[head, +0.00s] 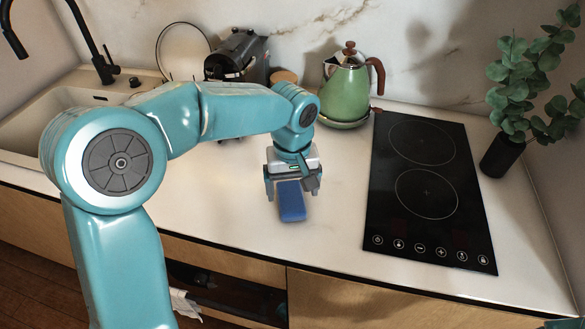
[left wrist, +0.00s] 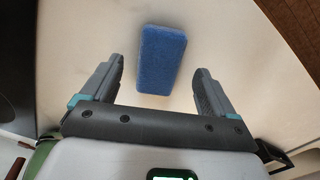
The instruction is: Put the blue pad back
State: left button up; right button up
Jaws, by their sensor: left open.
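The blue pad (head: 291,203) is a small rounded block lying on the white countertop near its front edge. My left gripper (head: 292,191) is open above it, pointing down, and covers the pad's far end in the head view. In the left wrist view the pad (left wrist: 162,60) lies between and beyond the two fingertips (left wrist: 159,66), with a gap on each side. The fingers do not appear to touch it. My right gripper is not in view.
A black cooktop (head: 427,190) lies to the right, with a green kettle (head: 346,90) behind. The sink (head: 55,115) and black faucet (head: 100,55) are at the left. A potted plant (head: 505,150) stands far right. Counter (head: 335,225) beside the pad is clear.

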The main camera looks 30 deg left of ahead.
aim_at(292, 202)
pick_arm(q)
notch_tip(292, 202, up, 8)
jog(key=shift+r+p, duration=0.15)
jog(key=shift+p, duration=0.15)
dwell(0.3)
